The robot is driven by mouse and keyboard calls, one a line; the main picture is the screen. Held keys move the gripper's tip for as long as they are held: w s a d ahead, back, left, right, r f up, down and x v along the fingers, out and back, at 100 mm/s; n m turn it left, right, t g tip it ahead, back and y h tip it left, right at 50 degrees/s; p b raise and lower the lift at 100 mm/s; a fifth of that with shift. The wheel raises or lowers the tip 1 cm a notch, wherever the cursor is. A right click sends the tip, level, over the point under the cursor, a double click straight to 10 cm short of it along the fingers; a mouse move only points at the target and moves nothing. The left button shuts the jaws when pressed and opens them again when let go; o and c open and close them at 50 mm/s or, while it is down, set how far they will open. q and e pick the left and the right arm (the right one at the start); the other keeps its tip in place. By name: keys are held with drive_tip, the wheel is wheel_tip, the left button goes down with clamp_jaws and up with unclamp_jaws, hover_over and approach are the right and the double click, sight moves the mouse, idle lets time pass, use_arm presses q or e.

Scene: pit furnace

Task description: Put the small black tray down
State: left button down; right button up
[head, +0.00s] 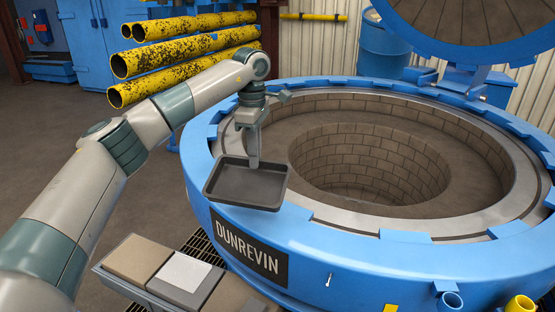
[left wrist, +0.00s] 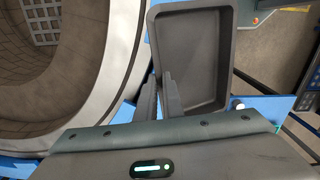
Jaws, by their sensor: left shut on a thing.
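The small black tray (head: 246,184) is a shallow, empty rectangular pan. My left gripper (head: 253,160) is shut on its far-side wall and holds it roughly level. In the head view the tray appears over the front left rim of the blue pit furnace (head: 205,165), above the DUNREVIN plate. In the left wrist view the tray (left wrist: 197,55) extends away from the fingers (left wrist: 162,92), with one finger inside its wall and one outside. I cannot tell whether its underside touches the rim. My right gripper is not in view.
A bench (head: 150,290) with tan, white and grey pads stands at the front left, below the tray. The furnace's open brick pit (head: 370,165) lies to the right, its raised lid (head: 470,20) behind. Yellow pipes (head: 185,55) are stacked at the back left.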

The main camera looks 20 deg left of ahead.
sight(212, 197)
use_arm(q)
drive_tip(key=s+a+f+n, duration=0.1)
drive_tip(key=s+a, duration=0.2)
drive_tip(key=a, duration=0.6)
drive_tip(key=s+a+n, duration=0.1)
drive_tip(key=s+a, duration=0.2)
drive_tip(key=a, duration=0.7)
drive_tip(key=s+d+f+m, duration=0.2)
drive_tip(key=d+m, duration=0.1)
drive_tip(key=d, duration=0.1)
drive_tip(key=s+d+f+m, duration=0.2)
drive_tip(key=d+f+m, duration=0.1)
drive_tip(key=d, duration=0.1)
drive_tip(key=s+d+f+m, duration=0.2)
drive_tip(key=s+d+m, duration=0.1)
drive_tip(key=d, duration=0.2)
drive_tip(key=shift+f+m, duration=0.4)
drive_tip(key=s+d+f+m+b, duration=0.1)
drive_tip(key=s+d+f+m, duration=0.3)
drive_tip(key=s+d, duration=0.3)
drive_tip(key=s+d+f+m+b, duration=0.1)
drive_tip(key=s+d+f+m, duration=0.2)
drive_tip(key=s+d+m, duration=0.3)
drive_tip(key=d+m, duration=0.1)
drive_tip(key=d, duration=0.2)
drive_tip(key=shift+s+d+f, duration=0.35)
drive_tip(key=shift+s+d, duration=0.05)
